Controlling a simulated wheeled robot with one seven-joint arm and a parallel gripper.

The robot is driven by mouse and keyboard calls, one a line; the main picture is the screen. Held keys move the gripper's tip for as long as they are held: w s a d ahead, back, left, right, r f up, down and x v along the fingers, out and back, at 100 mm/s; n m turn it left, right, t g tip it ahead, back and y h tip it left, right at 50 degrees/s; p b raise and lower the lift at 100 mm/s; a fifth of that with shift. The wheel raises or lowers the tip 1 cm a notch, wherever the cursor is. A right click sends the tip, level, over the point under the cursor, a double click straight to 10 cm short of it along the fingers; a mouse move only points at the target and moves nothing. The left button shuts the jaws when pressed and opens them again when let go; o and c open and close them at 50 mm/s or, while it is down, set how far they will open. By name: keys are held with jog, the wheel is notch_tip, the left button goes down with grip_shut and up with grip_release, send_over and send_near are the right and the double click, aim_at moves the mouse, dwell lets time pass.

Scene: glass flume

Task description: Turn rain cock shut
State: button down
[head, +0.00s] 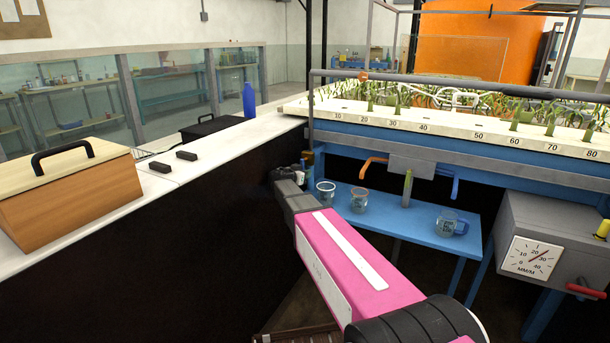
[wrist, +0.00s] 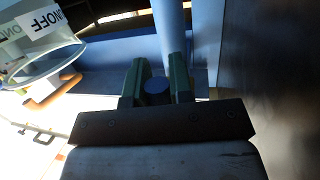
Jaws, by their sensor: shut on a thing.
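My gripper (wrist: 157,88) is shut on a small dark blue round piece, seemingly the handle of the rain cock (wrist: 155,86), which sits between its two green-grey fingers in the wrist view. A blue upright post (wrist: 171,28) rises just behind the fingers.
A blue low table (head: 410,225) holds clear cups (head: 359,202) and a blue-handled jug (head: 449,225). Orange (head: 375,164) and blue (head: 445,172) bent pipes hang above. A gauge box (head: 533,257) stands right. The dark-sided white counter (head: 178,175) runs close on the left.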

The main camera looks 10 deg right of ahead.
jog(key=c, duration=1)
grip_release()
